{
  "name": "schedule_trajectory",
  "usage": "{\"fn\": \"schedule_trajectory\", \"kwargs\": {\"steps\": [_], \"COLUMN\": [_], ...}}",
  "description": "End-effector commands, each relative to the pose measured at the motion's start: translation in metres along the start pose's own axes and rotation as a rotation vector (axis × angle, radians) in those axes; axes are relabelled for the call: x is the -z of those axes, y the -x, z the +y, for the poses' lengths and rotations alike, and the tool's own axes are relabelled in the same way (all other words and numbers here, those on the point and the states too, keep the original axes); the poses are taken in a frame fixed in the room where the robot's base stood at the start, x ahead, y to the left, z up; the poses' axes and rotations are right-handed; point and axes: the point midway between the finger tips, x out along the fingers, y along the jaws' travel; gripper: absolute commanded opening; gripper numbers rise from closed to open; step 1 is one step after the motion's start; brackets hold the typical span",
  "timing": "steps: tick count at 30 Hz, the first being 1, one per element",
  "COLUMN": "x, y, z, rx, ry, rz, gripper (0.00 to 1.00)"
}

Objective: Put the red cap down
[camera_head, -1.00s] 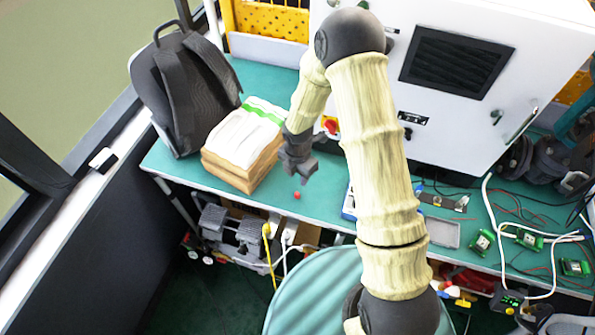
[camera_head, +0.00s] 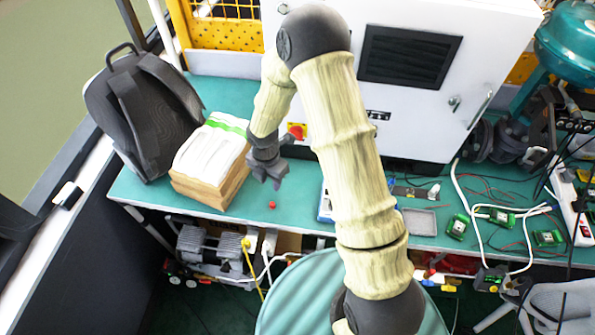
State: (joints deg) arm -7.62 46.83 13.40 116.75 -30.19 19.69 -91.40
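A small red cap (camera_head: 272,204) lies on the green bench top, near its front edge. My gripper (camera_head: 269,183) is just above the cap in the picture, pointing down, with a small strip of bench showing between them. Its dark fingers look spread, and I see nothing between them. The gripper is small in this view, so its exact height over the bench is hard to tell.
A stack of papers or boxes (camera_head: 211,166) stands left of my gripper, with a dark backpack (camera_head: 146,110) behind it. A white cabinet (camera_head: 400,105) with a red-yellow switch (camera_head: 297,131) stands behind. Boards and cables (camera_head: 500,215) lie at right. The bench (camera_head: 240,207) around the cap is clear.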

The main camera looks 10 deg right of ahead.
Motion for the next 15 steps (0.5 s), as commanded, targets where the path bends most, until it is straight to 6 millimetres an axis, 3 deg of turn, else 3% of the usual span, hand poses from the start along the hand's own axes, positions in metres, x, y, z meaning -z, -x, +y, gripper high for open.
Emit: {"fn": "schedule_trajectory", "kwargs": {"steps": [5,15], "x": [-0.009,-0.025], "y": [0.027,0.123], "z": [-0.014,-0.089], "rx": [-0.013,-0.109], "ry": [-0.202,-1.161], "rz": [-0.022,-0.054], "gripper": [0.34,0.34]}}
